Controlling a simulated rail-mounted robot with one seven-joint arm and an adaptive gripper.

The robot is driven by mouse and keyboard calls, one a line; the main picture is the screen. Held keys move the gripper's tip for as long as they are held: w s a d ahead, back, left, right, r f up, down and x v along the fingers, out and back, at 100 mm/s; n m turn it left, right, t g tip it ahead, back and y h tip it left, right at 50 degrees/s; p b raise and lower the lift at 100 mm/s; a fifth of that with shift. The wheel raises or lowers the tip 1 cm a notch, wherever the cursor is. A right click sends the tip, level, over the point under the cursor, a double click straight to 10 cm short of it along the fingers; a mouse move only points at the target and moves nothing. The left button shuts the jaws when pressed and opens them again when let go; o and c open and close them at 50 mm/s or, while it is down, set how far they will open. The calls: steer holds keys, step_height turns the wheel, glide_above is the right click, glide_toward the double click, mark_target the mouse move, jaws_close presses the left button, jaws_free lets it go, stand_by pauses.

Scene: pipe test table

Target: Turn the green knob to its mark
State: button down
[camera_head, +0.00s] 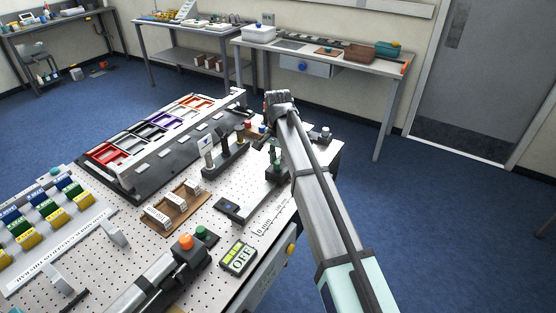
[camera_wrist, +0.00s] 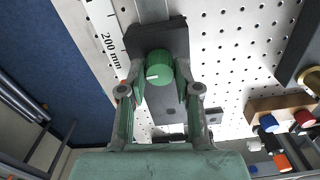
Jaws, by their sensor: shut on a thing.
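The green knob (camera_wrist: 160,67) sits on a dark block (camera_wrist: 166,38) in the wrist view. A short white line shows on its face, pointing left. My gripper (camera_wrist: 160,76) is shut on the knob, with one finger on each side of it. The mark for the knob cannot be made out. In the head view my gripper (camera_head: 275,157) is small, beyond my arm, low over the pegboard table, and the knob cannot be told apart there.
A ruler strip reading 200 mm (camera_wrist: 110,44) lies left of the block. Red and blue caps (camera_wrist: 303,118) stand on a wooden block at the right. In the head view, a display reading OFF (camera_head: 238,257) and a wooden tray (camera_head: 173,209) are on the perforated table.

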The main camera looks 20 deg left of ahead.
mark_target(278, 162)
steer(key=shift+m, duration=0.3)
stand_by(0.4)
steer(key=c, duration=0.8)
jaws_free()
step_height(278, 162, up, 12)
